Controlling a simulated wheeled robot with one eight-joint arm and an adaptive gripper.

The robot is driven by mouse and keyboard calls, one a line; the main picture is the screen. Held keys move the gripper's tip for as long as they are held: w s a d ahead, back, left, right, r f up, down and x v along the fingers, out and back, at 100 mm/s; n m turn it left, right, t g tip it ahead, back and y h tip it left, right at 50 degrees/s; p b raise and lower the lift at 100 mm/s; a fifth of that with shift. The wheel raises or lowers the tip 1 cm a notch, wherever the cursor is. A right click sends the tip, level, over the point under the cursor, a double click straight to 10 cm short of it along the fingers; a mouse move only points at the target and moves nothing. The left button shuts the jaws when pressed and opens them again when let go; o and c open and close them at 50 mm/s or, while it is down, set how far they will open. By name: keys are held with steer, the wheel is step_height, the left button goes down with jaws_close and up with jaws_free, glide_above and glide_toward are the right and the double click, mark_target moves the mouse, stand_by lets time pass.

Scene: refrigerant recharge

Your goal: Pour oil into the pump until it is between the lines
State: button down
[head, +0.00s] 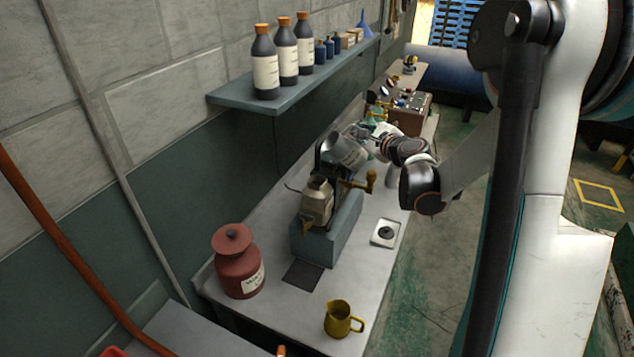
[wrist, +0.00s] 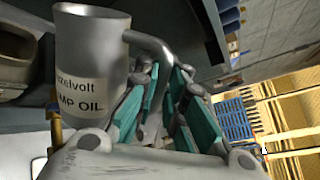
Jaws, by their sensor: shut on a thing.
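The oil jug (head: 343,152) is grey metal and tilted above the far end of the pump in the head view. In the wrist view, the jug (wrist: 92,60) shows a label ending in "MP OIL" and a side handle. My gripper (wrist: 155,92) has its teal fingers shut around that handle. In the head view, my gripper (head: 374,142) is to the right of the jug, partly hidden by my wrist. The pump (head: 317,200) has a cream body on a blue-grey block. Its level lines cannot be made out, and no oil stream is visible.
A brass crank handle (head: 360,183) sticks out right of the pump. A red lidded pot (head: 238,268) and a yellow jug (head: 341,319) stand nearer on the bench. Dark bottles (head: 265,65) line the wall shelf (head: 235,98) above. A small scale-like plate (head: 386,233) lies right.

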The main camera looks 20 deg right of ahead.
steer(key=d+f+m+b, duration=0.1)
steer(key=b, duration=0.1)
steer(key=shift+s+d+m+y+b, duration=0.1)
steer(key=shift+s+m+y+b, duration=0.05)
steer(key=shift+m+y+b, duration=0.2)
steer(key=shift+s+d+f+m+t+y+b, duration=0.1)
steer(key=shift+d+f+m+t+y+b, duration=0.25)
steer(key=shift+d+f+m+b, duration=0.55)
steer(key=shift+s+d+f+m+t+y+b, duration=0.1)
steer(key=shift+d+f+m+t+y+b, duration=0.1)
steer(key=shift+d+m+b, duration=0.45)
steer(key=shift+s+d+f+m+t+y+b, duration=0.15)
steer(key=shift+d+m+t+y+b, duration=0.1)
steer(key=shift+m+b, duration=0.8)
steer(key=shift+d+f+m+t+y+b, duration=0.2)
steer(key=shift+d+m+b, duration=0.25)
steer(key=shift+b, duration=0.7)
steer(key=shift+r, duration=0.25)
step_height(320, 180, up, 6)
steer(key=p, duration=0.3)
steer(key=shift+f, duration=0.15)
steer(key=shift+f, duration=0.1)
